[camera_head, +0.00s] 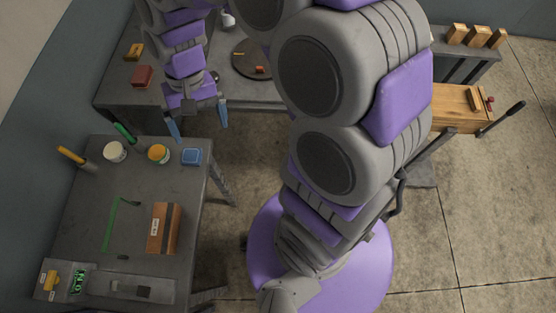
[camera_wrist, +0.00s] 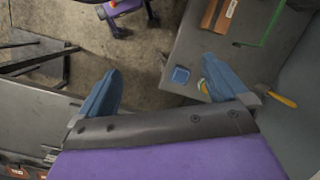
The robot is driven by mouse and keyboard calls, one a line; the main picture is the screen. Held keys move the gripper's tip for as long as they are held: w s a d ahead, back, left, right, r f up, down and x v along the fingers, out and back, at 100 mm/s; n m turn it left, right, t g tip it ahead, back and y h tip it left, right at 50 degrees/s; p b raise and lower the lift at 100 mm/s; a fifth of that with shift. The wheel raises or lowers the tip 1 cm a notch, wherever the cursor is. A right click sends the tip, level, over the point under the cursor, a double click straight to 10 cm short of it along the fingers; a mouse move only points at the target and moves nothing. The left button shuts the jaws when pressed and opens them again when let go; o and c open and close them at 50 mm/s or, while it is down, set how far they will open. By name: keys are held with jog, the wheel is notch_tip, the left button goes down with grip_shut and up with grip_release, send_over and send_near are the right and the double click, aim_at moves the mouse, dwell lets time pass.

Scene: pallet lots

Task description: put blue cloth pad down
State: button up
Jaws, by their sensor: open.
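The blue cloth pad (camera_head: 192,156) lies on the near grey table, close to its back right corner. In the wrist view the pad (camera_wrist: 181,75) lies flat on the table beyond the fingers, apart from them. My gripper (camera_head: 197,130) is open and empty, with its two blue fingers spread. In the head view it appears just above the pad, past the table's back edge. In the wrist view my gripper (camera_wrist: 162,90) shows its fingers wide apart, with floor and part of the table visible between them.
On the near table (camera_head: 87,218) stand a white tub (camera_head: 115,152), a tub with an orange top (camera_head: 158,153), a brown box (camera_head: 164,228) and a green L-shaped piece (camera_head: 110,226). A second table (camera_head: 119,88) stands behind. A wooden bench (camera_head: 452,110) is at right.

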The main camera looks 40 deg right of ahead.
jog(key=s+d+r+h, duration=0.1)
jog(key=s+d, duration=0.3)
jog(key=s, duration=0.5)
jog(key=s+d+r+n, duration=0.1)
jog(key=s+d, duration=0.2)
jog(key=s, duration=0.6)
jog(key=shift+s+d+r+n+t+h, duration=0.3)
jog(key=shift+s+d+t+h, duration=0.05)
jog(key=shift+s+t+h, duration=0.05)
jog(key=shift+c, duration=0.4)
